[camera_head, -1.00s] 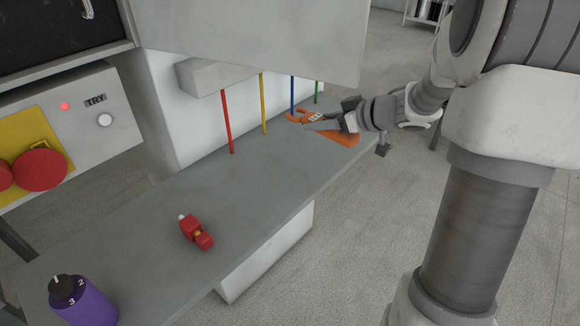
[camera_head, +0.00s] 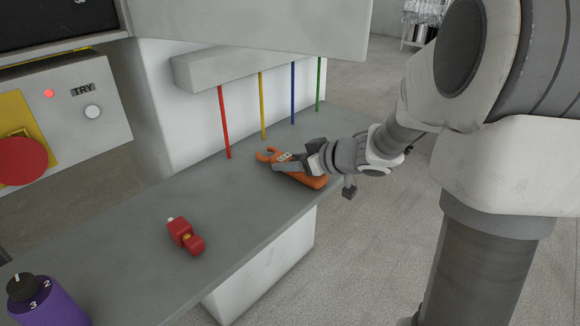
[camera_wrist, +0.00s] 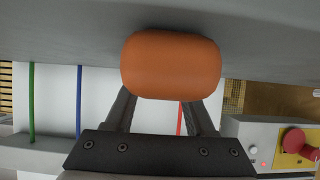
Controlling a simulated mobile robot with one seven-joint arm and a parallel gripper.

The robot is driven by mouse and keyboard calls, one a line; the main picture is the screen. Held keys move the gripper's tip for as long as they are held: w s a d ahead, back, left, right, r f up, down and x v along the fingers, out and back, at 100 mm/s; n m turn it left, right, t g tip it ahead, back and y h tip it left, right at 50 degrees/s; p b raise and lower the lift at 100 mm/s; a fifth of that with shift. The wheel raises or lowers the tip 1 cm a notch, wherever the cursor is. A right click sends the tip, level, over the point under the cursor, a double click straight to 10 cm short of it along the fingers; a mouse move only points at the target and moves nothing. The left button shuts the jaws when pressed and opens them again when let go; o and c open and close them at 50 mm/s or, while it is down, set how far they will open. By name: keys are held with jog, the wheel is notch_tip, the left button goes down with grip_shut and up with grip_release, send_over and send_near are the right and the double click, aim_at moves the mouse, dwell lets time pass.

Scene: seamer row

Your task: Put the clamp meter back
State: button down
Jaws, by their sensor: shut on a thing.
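The clamp meter (camera_head: 311,180) is orange with a small pale face and an open hook-shaped jaw at its left end. In the head view it is over the grey bench top (camera_head: 150,205), near the front edge. My gripper (camera_head: 290,164) is shut on its body from the right. In the wrist view the meter's rounded orange end (camera_wrist: 171,66) fills the space ahead of the two fingers (camera_wrist: 163,108) and hides their tips. I cannot tell whether the meter touches the bench or is slightly above it.
Red (camera_head: 223,122), yellow (camera_head: 262,105), blue (camera_head: 292,93) and green (camera_head: 318,84) rods stand behind the meter under a grey box. Bench between is clear.

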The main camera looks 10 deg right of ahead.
jog(key=shift+c, duration=1.2)
grip_release()
jog(key=shift+f, duration=0.1)
jog(key=shift+r, duration=0.2)
jog(key=p+v, duration=0.5)
jog(key=v, duration=0.6)
jog(key=shift+s+d+r, duration=0.1)
jog(key=shift+s, duration=0.1)
jog(key=shift+s+d, duration=0.15)
jog(key=shift+s, duration=0.1)
jog(key=shift+w+r, duration=0.1)
